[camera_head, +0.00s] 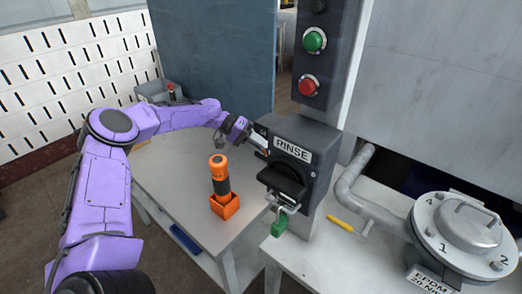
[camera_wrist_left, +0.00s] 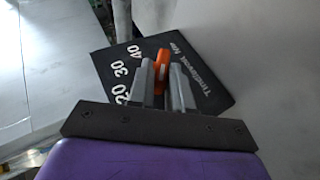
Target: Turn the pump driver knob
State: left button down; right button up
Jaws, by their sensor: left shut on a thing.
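The orange knob (camera_wrist_left: 161,72) stands on a black dial plate (camera_wrist_left: 212,72) with white numbers 20, 30 and 40 and smaller, blurred lettering, in the left wrist view. My left gripper (camera_wrist_left: 163,80) is shut on the knob, with one grey finger on each side of it. In the head view my purple left arm reaches in from the left, and the left gripper (camera_head: 258,142) is at the left side of the dark grey RINSE box (camera_head: 297,148). The dial face is hidden there. My right gripper is not in view.
An orange and black cylinder tool (camera_head: 219,175) stands in an orange holder on the table (camera_head: 180,190). The RINSE box has a black rotary handle (camera_head: 285,180) and a green tag (camera_head: 279,224). A pipe and round lid (camera_head: 465,225) are at right.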

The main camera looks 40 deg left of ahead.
pick_arm(q)
jog(key=f+h+b, duration=0.1)
jog(key=b, duration=0.1)
jog(key=f+h+b, duration=0.1)
jog(key=h+b, duration=0.1)
jog(key=b, duration=0.1)
jog(key=shift+a+n+b, duration=0.25)
jog(key=shift+n+b, duration=0.05)
jog(key=shift+n, duration=0.1)
jog(key=shift+r+t+h+b, duration=0.1)
jog(key=shift+t+h+b, duration=0.2)
jog(key=shift+h+b, duration=0.55)
jog(key=shift+s+d, duration=0.1)
